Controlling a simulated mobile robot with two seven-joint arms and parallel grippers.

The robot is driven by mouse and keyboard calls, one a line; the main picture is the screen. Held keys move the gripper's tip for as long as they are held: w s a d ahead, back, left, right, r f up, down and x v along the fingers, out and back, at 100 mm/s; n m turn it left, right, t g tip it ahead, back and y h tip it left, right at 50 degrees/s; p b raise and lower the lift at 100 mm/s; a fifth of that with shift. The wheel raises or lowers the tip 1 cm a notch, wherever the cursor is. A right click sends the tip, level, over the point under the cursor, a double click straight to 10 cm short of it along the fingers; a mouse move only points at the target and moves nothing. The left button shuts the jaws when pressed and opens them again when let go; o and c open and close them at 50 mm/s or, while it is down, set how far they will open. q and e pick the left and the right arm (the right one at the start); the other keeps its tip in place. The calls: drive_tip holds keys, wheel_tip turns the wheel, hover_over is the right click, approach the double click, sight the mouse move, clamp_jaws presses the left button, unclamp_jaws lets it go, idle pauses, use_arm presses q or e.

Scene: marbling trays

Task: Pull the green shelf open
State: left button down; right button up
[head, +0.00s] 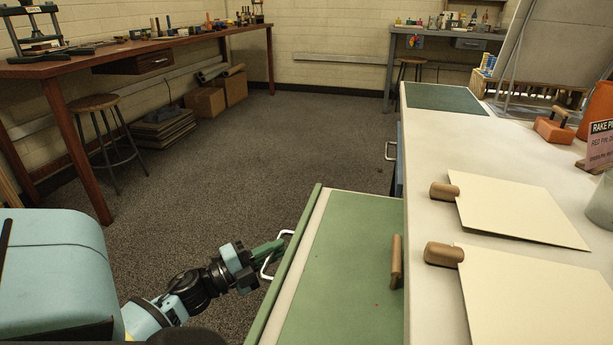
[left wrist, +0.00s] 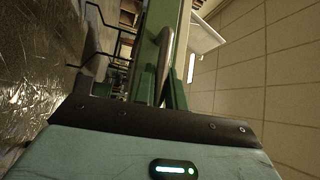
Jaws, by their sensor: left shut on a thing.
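The green shelf (head: 345,260) projects from the left side of the white-topped counter, its green top bare over much of its area. A white bar handle (head: 268,271) is on its left front edge. My left gripper (head: 274,249) is shut on this handle, reaching in from the left. In the left wrist view, the gripper's dark-edged housing (left wrist: 160,120) fills the bottom, and the fingers run up from it; the grip itself is hard to make out there. My right gripper is not in view.
A wooden dowel (head: 396,262) is at the shelf's right side. Two cream boards (head: 520,205) with wooden grips lie on the counter (head: 430,150). Another handle (head: 390,151) sticks out farther along. A stool (head: 97,125) stands by the brown workbench (head: 150,48). The carpet between is clear.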

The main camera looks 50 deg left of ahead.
use_arm(q)
drive_tip(key=s+a, duration=0.4)
drive_tip(key=a, duration=0.1)
drive_tip(key=shift+a, duration=0.15)
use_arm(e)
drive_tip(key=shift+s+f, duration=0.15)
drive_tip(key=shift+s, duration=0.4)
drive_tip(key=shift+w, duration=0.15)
use_arm(q)
drive_tip(key=c, duration=1.5)
unclamp_jaws()
drive_tip(key=shift+o, duration=0.2)
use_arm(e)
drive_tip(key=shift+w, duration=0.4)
use_arm(q)
drive_tip(key=shift+s, duration=0.1)
drive_tip(key=s+a+f+p, duration=0.1)
drive_tip(key=s, duration=0.6)
drive_tip(key=shift+s, duration=0.25)
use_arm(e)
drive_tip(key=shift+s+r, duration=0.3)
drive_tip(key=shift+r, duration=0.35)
